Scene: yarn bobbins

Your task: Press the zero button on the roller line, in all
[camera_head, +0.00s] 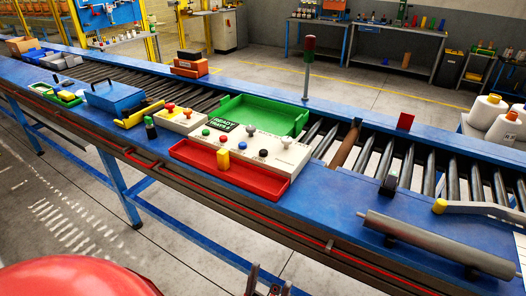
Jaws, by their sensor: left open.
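A pale control panel (262,147) stands on the blue roller line (330,205), between a green tray and a red tray. It carries several small knobs or buttons, among them a red one (222,139), a blue one (242,146) and black ones. A smaller pale box (181,122) to its left has a red button (170,107) on a yellow base. No label marking zero is readable. My left gripper (264,284) shows only its dark fingertips at the bottom edge, open, well short of the line and apart from both panels. My right gripper is not in view.
A green tray (299,124) lies behind the panel and a red tray (262,192) in front. A signal post (307,75) rises behind. A grey roller (440,245) lies at the right. White yarn cones (487,109) stand at far right.

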